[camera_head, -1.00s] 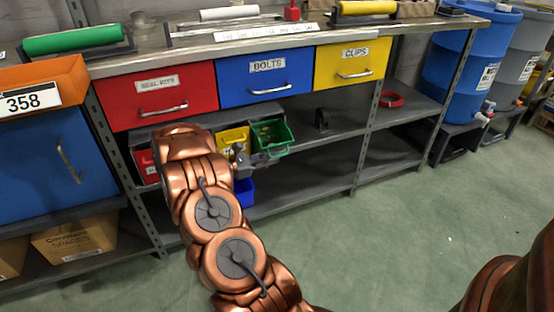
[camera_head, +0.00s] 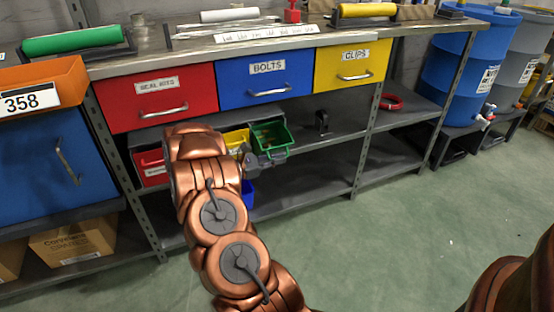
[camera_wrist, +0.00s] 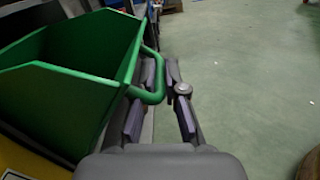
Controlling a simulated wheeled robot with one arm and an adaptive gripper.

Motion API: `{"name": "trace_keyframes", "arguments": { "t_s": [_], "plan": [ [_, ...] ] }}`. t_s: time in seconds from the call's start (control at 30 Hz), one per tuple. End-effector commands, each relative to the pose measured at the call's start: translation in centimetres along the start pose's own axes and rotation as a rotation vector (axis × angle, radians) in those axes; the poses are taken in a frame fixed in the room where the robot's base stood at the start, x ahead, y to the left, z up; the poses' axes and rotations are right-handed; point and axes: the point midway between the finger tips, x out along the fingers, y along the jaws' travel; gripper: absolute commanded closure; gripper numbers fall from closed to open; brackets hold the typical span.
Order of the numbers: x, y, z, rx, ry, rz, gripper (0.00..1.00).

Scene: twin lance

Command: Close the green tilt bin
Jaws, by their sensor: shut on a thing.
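The green tilt bin (camera_head: 283,150) is tilted open on the shelf below the blue drawer, with its open top showing. In the wrist view the green bin (camera_wrist: 110,35) fills the upper left, and its looped green handle (camera_wrist: 155,96) reaches between my fingers. My gripper (camera_wrist: 160,100) is shut on that handle. In the head view my gripper (camera_head: 262,161) is at the front of the bin, partly hidden by my copper arm.
A yellow bin (camera_head: 236,138) is left of the green one, a red bin (camera_head: 151,165) further left, and a blue bin (camera_head: 247,192) below. Red, blue and yellow drawers hang above. A dark bracket (camera_head: 322,122) stands right on the shelf. The green floor in front is open.

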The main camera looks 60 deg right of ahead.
Motion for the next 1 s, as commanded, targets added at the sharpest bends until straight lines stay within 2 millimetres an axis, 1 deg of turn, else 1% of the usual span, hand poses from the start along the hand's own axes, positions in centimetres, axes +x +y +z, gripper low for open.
{"name": "trace_keyframes", "arguments": {
  "t_s": [0.33, 0.47, 0.67, 1.0],
  "plan": [
    [0.0, 0.0, 0.0, 0.000, 0.000, 0.001, 1.00],
    [0.0, 0.1, 0.4, -0.008, -0.002, 0.000, 1.00],
    [0.1, 0.6, 1.3, -0.042, -0.006, 0.000, 1.00],
    [0.1, 0.9, 1.4, -0.111, -0.001, 0.000, 1.00]
  ]
}}
